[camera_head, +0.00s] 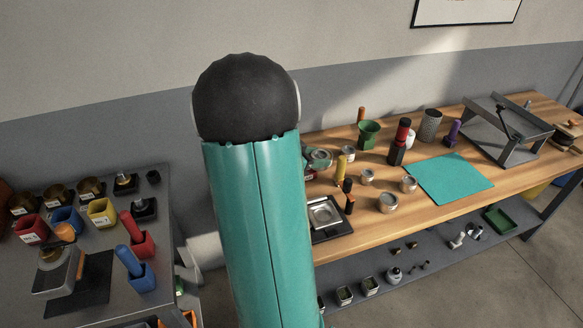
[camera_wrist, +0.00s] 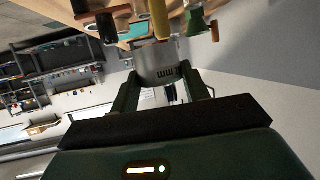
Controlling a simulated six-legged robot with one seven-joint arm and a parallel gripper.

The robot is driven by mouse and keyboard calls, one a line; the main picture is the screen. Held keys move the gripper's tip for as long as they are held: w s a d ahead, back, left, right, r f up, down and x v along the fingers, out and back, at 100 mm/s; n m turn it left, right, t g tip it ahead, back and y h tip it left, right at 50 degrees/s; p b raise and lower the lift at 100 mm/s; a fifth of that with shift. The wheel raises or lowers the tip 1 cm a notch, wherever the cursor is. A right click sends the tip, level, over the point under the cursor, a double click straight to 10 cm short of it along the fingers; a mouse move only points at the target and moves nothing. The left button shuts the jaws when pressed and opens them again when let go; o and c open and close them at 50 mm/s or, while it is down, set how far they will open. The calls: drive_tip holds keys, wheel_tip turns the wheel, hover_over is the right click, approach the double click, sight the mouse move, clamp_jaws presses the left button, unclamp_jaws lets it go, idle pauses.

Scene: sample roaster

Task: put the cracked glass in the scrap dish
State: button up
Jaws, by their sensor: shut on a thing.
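In the wrist view my gripper (camera_wrist: 160,88) is shut on a grey, cup-like cylinder (camera_wrist: 158,62) with small dark zigzag marks on its side. The marks are too small to tell whether they are a crack. The cylinder sits between the two green fingers, near the bench items. In the head view, my teal arm covers the centre. A square metal dish (camera_head: 323,213) on a black base stands at the bench's near left edge; I cannot tell for sure that it is the scrap dish. Several small glass-like jars stand nearby, one of them near the front edge (camera_head: 388,203).
The wooden bench (camera_head: 440,211) holds a yellow cylinder (camera_head: 341,168), a green funnel (camera_head: 368,132), a black-and-red grinder (camera_head: 400,142) and a teal mat (camera_head: 452,180). A grey side table (camera_head: 110,237) carries coloured bins. A green tray (camera_head: 501,221) is on the lower shelf.

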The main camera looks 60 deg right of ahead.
drive_tip(key=w+d+f, duration=0.2)
drive_tip(key=w+f, duration=0.1)
drive_tip(key=w+d+f, duration=0.5)
drive_tip(key=w+f, duration=0.1)
drive_tip(key=w, duration=0.1)
drive_tip(key=shift+w+d+f, duration=0.1)
drive_tip(key=shift+d, duration=0.25)
drive_tip(key=shift+w+d+f, duration=0.1)
drive_tip(key=shift+f, duration=1.6)
drive_tip(key=shift+f, duration=0.2)
drive_tip(key=shift+f, duration=0.2)
